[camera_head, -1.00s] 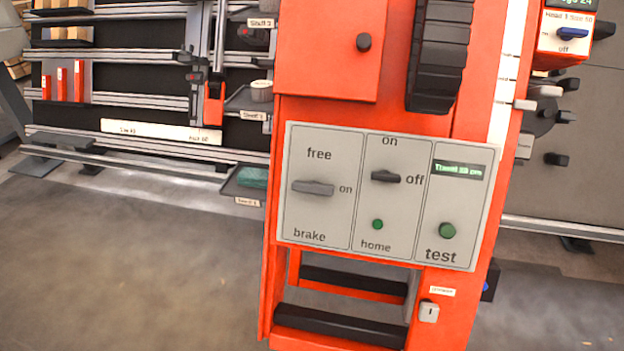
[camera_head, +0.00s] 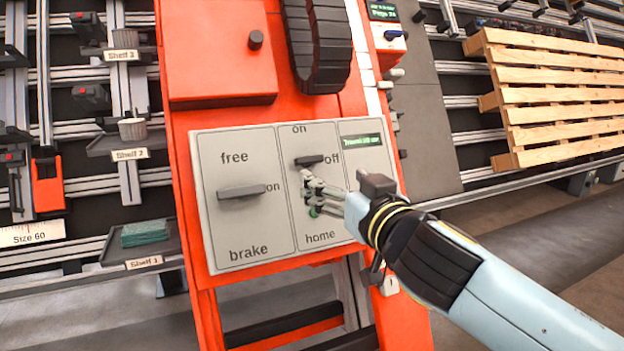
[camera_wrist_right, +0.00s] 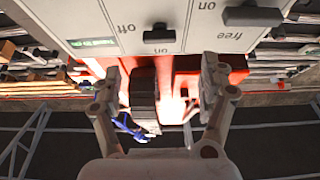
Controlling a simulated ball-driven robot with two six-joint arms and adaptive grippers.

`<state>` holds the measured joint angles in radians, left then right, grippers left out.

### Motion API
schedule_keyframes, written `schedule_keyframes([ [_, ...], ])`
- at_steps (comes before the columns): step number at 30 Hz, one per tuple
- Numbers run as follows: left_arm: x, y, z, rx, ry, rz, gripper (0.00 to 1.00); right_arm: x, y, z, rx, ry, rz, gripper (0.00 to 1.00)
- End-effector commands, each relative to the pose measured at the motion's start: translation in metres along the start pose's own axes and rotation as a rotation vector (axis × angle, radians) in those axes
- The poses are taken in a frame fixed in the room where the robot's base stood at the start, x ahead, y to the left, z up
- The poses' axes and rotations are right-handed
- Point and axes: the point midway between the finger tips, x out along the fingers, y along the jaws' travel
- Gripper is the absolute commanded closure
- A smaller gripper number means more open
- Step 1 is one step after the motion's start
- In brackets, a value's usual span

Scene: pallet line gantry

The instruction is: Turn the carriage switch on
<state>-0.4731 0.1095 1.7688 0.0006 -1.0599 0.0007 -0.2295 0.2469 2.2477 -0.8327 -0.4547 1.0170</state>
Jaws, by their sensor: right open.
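The carriage switch (camera_head: 310,161) is a dark rotary handle on the middle section of a grey panel, between the labels "on" above and "off" at its right. The handle lies sideways, in line with "off". My right gripper (camera_head: 309,192) is open and empty just below the switch in the head view, in front of the panel. In the right wrist view, which is upside down, the switch (camera_wrist_right: 159,35) shows beyond the spread fingers (camera_wrist_right: 160,78), roughly centred between them. I cannot tell the exact gap to the panel. My left gripper is not in view.
Left of the switch is the grey brake handle (camera_head: 248,191), lying sideways at "on". The green home button (camera_head: 315,211) is partly covered by my fingers. My right wrist hides the test section. A red cover with a black knob (camera_head: 256,39) juts out above. A wooden pallet (camera_head: 560,95) stands at right.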

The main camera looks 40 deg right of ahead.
Motion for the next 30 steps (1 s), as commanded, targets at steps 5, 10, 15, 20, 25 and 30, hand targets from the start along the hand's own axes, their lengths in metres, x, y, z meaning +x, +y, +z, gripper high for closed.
schedule_keyframes([
  [5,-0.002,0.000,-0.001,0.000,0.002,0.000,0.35,0.030,0.000,-0.003,0.001,0.006,0.000,0.23],
  [10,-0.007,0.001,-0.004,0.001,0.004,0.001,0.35,0.064,0.000,-0.002,0.000,0.003,0.001,0.23],
  [15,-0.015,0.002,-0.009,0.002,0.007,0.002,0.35,0.090,0.000,-0.001,-0.001,0.001,0.000,0.23],
  [20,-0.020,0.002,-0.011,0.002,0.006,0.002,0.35,0.101,0.000,-0.001,-0.001,0.000,-0.001,0.23],
  [25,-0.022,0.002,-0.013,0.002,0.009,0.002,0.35,0.103,0.000,-0.001,-0.001,0.000,-0.001,0.23],
  [30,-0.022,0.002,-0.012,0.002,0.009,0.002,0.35,0.103,0.000,-0.001,-0.001,0.000,-0.001,0.31],
])
